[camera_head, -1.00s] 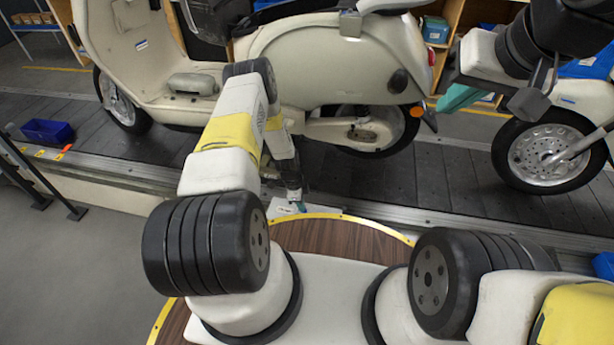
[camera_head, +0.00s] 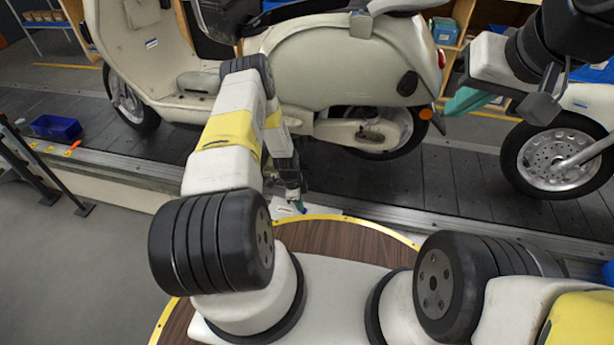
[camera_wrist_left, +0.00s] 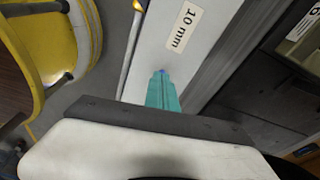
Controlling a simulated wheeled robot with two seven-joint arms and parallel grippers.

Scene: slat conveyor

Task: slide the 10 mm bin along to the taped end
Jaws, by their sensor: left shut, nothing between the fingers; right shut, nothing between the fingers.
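A dark blue bin (camera_head: 56,127) sits on the far left of the conveyor's near side in the head view; no label on it can be read. My left gripper (camera_head: 299,207) is shut and empty, pointing down at the near ledge, well to the right of that bin. In the left wrist view its teal fingers (camera_wrist_left: 162,90) are together over a pale ledge (camera_wrist_left: 160,40) that carries a "10 mm" label (camera_wrist_left: 180,27). My right gripper (camera_head: 467,101) is shut and empty, held up at the right, in front of the scooters.
A cream scooter (camera_head: 335,65) stands on the dark slat conveyor (camera_head: 440,180), with another scooter's wheel (camera_head: 556,157) at the right. Small yellow and orange marks (camera_head: 72,148) lie on the ledge by the blue bin. Another blue item (camera_head: 608,272) shows at the right edge.

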